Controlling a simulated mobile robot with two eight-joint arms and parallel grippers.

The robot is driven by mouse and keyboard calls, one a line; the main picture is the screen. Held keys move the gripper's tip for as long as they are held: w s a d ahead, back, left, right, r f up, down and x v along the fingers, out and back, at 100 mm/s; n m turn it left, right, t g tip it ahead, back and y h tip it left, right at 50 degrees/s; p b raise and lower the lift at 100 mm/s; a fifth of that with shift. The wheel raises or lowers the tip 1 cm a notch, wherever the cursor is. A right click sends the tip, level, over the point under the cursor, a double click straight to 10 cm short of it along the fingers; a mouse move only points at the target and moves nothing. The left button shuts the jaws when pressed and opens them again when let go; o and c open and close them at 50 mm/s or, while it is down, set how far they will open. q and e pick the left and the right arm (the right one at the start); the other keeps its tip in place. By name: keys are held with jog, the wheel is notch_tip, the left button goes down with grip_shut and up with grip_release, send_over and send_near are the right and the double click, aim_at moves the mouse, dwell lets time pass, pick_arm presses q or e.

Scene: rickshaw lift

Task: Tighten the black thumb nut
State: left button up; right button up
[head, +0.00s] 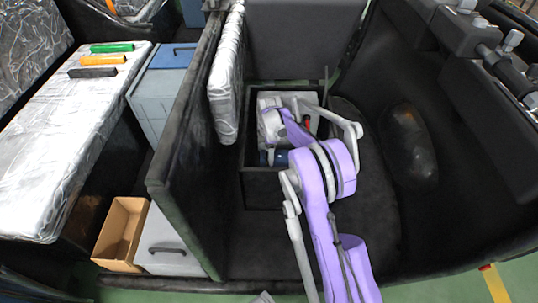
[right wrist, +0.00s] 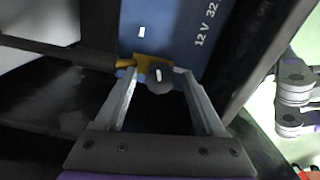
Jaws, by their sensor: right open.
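The black thumb nut (right wrist: 160,82) shows in the right wrist view as a dark grey round knob with a pale glint. It sits at a brass-coloured terminal clamp (right wrist: 146,63) in front of a blue battery (right wrist: 185,28) marked "12 V 32". My right gripper (right wrist: 156,73) is open, with one finger to each side of the nut; I cannot tell whether either touches it. In the head view my purple right arm reaches down into a black box, where a bit of the blue battery (head: 281,158) shows. The nut is hidden there. My left gripper is not in view.
The black box (head: 268,185) has close walls around the arm. A black partition (head: 185,160) stands left of it. Green, orange and black bars lie on the silver seat (head: 75,125); a cardboard box (head: 122,230) is below.

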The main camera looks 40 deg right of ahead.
grip_shut()
dwell(0.4)
jog(key=shift+m, duration=0.3)
jog(key=m, duration=1)
jog(key=shift+m+p, duration=0.3)
jog(key=shift+m, duration=0.1)
jog(key=m, duration=1)
jog(key=shift+m+b, duration=0.4)
